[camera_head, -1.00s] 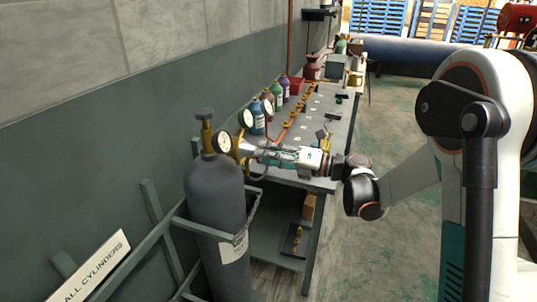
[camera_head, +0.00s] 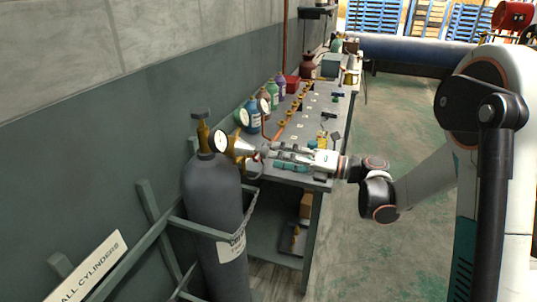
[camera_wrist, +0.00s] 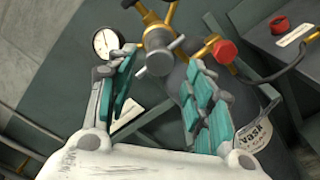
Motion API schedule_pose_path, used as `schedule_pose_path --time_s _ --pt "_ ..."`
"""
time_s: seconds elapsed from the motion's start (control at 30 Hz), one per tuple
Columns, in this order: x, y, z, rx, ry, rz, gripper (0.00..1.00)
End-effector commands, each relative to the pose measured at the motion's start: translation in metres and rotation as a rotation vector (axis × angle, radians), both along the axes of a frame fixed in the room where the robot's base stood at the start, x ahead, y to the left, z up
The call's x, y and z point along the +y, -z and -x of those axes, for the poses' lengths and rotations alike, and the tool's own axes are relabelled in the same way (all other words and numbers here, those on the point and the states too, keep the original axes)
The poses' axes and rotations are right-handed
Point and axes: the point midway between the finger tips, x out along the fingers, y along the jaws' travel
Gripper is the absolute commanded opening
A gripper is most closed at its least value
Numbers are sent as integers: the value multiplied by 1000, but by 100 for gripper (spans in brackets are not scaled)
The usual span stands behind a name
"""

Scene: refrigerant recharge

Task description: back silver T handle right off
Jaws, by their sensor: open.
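The silver T handle (camera_wrist: 162,55) sticks out from the front of the brass regulator (camera_wrist: 155,14). In the wrist view it lies ahead of my fingertips, between their lines. In the head view the regulator (camera_head: 238,147) sits on top of the dark grey cylinder (camera_head: 212,195), with my gripper (camera_head: 268,155) just to its right. My gripper also shows in the wrist view (camera_wrist: 160,72); its two teal-padded fingers are spread apart. I see nothing held between them. The handle is small in the head view and partly lost against the fingertips.
A round gauge (camera_wrist: 106,43) is left of the handle, and a red knob (camera_wrist: 224,51) with a hose is right. The workbench (camera_head: 315,125) behind carries several coloured bottles. A green rack rail (camera_head: 155,225) stands by the cylinder. The floor (camera_head: 405,130) right of the bench is open.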

Motion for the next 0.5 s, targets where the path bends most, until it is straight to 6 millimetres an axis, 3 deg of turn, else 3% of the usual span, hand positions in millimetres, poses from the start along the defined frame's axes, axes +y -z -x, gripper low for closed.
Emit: schedule_pose_path --time_s 0.2,0.5 --pt "-41 0 14 -1 3 1 48" --pt "-64 0 23 0 0 2 48"
